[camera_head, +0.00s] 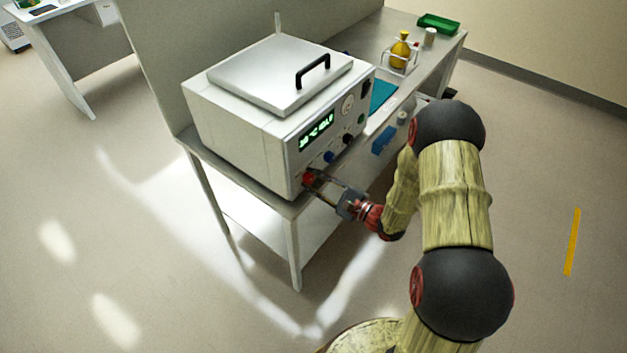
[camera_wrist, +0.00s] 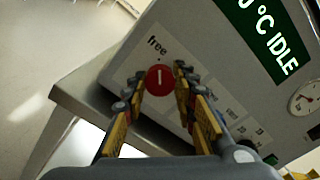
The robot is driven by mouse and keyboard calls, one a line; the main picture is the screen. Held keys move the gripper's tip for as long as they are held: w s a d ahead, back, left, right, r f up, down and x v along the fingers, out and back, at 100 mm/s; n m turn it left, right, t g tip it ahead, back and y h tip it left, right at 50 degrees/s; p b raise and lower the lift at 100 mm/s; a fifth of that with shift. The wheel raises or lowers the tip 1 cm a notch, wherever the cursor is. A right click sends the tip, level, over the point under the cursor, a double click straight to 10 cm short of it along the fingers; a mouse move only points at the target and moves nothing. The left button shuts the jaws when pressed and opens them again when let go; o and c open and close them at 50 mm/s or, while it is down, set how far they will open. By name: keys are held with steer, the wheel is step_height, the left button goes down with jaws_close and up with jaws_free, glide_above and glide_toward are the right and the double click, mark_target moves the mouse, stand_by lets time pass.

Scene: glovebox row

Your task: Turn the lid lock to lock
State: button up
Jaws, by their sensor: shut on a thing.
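The lid lock is a red round knob (camera_wrist: 160,81) low on the front panel of a white box-shaped machine (camera_head: 235,138). It also shows small in the head view (camera_head: 308,179). A white mark on the knob points up in the wrist view, toward a dot and the word "free". My gripper (camera_wrist: 160,77) has its two fingers on either side of the knob, shut on it. In the head view my gripper (camera_head: 316,183) reaches the panel's lower left corner. The machine's metal lid (camera_head: 275,78) with a black handle (camera_head: 313,70) lies closed on top.
A green display (camera_head: 317,133) is on the panel; "°C IDLE" is readable in the wrist view. Blue knobs (camera_head: 329,157) and a round gauge (camera_head: 348,104) sit nearby. The bench (camera_head: 294,216) also carries a rack with a yellow flask (camera_head: 400,50) and a green tray (camera_head: 438,24).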

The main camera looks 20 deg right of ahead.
steer(key=m+p, duration=0.3)
steer(key=m, duration=0.1)
steer(key=shift+r+m+p, duration=0.15)
steer(key=shift+m+p, duration=0.2)
steer(key=shift+m, duration=0.05)
steer(key=m+p, duration=0.3)
steer(key=m, duration=0.1)
steer(key=shift+m, duration=0.3)
steer(key=m+p, duration=0.3)
steer(key=m, duration=0.1)
steer(key=shift+m+p, duration=0.95)
steer(key=shift+m, duration=1.15)
steer(key=shift+f, duration=0.2)
steer(key=shift+d, duration=0.1)
steer(key=o, duration=1.2)
steer(key=shift+c, duration=0.2)
steer(key=shift+w, duration=0.1)
